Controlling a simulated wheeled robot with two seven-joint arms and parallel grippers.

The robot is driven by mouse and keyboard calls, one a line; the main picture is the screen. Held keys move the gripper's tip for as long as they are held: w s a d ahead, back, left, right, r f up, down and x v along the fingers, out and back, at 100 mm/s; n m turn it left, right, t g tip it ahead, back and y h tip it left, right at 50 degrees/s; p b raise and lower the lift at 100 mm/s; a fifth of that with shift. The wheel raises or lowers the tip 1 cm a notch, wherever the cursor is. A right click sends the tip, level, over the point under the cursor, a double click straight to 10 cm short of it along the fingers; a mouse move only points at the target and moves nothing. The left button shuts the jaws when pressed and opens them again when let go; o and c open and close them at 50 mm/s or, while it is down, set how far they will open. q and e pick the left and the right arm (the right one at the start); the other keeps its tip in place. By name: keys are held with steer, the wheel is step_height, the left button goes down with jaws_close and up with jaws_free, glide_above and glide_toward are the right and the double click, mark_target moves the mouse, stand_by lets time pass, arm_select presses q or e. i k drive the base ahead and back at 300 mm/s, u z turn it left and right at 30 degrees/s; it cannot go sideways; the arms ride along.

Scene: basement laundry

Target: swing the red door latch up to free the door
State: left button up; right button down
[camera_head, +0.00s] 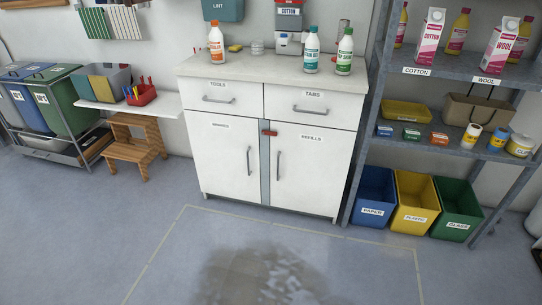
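A small red latch (270,133) sits near the top of the grey strip between the two lower doors of the white cabinet (262,92). It lies roughly level across the strip. The left door (225,160), with a label too small to read surely, and the right door (311,166), labelled REFILLS, are both shut. Each has a vertical grey handle near the middle strip. Neither of my grippers shows in the head view.
Two drawers labelled TOOLS and TABS are shut above the doors. Bottles stand on the cabinet top. A grey shelf rack (446,78) with blue, yellow and green bins stands at right. A wooden step stool (135,146) and laundry bins stand at left. The floor in front is clear, with a dark patch (262,276).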

mark_target(263, 132)
steer(key=u, duration=0.65)
steer(key=i, duration=1.2)
steer(key=z, duration=0.5)
steer(key=i, duration=0.9)
steer(key=z, duration=0.1)
